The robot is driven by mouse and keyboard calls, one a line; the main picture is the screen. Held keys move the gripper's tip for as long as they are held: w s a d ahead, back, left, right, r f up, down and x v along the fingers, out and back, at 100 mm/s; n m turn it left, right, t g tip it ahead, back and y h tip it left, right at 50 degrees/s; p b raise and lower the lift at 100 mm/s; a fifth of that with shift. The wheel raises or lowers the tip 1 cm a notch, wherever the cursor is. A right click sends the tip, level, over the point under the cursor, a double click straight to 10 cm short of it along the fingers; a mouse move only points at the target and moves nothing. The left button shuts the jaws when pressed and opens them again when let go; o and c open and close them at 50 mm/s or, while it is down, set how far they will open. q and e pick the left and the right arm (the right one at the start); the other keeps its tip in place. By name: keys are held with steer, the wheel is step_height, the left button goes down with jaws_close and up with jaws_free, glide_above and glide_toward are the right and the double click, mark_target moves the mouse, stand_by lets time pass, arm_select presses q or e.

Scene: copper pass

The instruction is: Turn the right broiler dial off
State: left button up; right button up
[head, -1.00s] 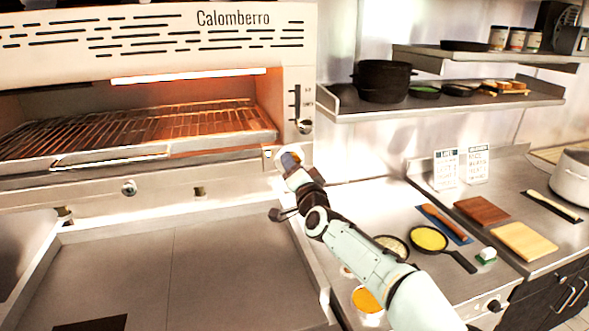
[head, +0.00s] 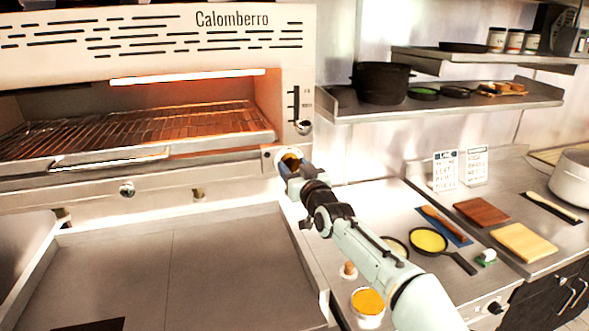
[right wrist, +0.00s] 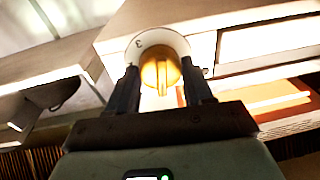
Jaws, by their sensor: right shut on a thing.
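The right broiler dial (head: 291,156) is a brass knob on a pale round plate at the right end of the broiler's front rail. My right gripper (head: 286,167) is at this dial and partly covers it in the head view. In the right wrist view the brass knob (right wrist: 160,74) sits between the two dark fingers of my right gripper (right wrist: 160,85), which is shut on it. A mark like a 3 shows on the plate. The broiler (head: 150,30) glows orange inside above its wire rack. My left gripper is not in view.
Another dial (head: 127,189) is on the rail to the left. A flat griddle (head: 200,265) lies below. A small pan with yellow contents (head: 430,240), cutting boards (head: 524,243) and an orange-filled container (head: 367,301) stand on the right counter. A shelf (head: 440,105) with a black pot hangs above.

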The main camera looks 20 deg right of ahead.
steer(key=shift+n, duration=0.9)
steer(key=o, duration=1)
steer(key=shift+o, duration=0.2)
steer(key=shift+s+f+b, duration=0.1)
steer(key=shift+s+b, duration=0.2)
steer(key=shift+s, duration=0.05)
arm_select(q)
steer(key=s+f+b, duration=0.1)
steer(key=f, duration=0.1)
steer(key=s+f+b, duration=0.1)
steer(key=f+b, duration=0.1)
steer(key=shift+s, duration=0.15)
arm_select(e)
steer(key=s+d, duration=0.2)
steer(key=s, duration=1)
steer(key=shift+s+f, duration=0.25)
